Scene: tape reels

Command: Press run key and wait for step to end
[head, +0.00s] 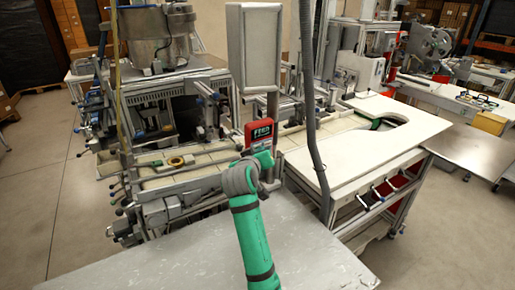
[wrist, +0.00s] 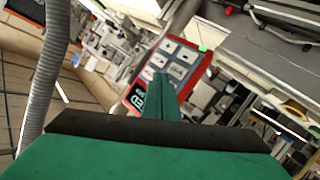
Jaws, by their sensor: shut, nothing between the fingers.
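A red-framed key panel (head: 258,133) with the word FEED on it stands upright on the machine, just beyond my gripper in the head view. In the wrist view the panel (wrist: 184,55) appears tilted, with several pale keys on a dark face and its lettering at the lower left. A small green light (wrist: 203,47) shows near its upper right edge. My green gripper (wrist: 161,76) is shut and empty, its fingertips in front of the keys and hiding part of the face. I cannot tell whether they touch a key. In the head view my gripper (head: 265,158) is just below the panel.
A grey post and box (head: 253,45) rise behind the panel. A grey corrugated hose (head: 309,100) hangs to its right and also shows at the wrist view's left (wrist: 45,75). A white table (head: 360,150) stands to the right.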

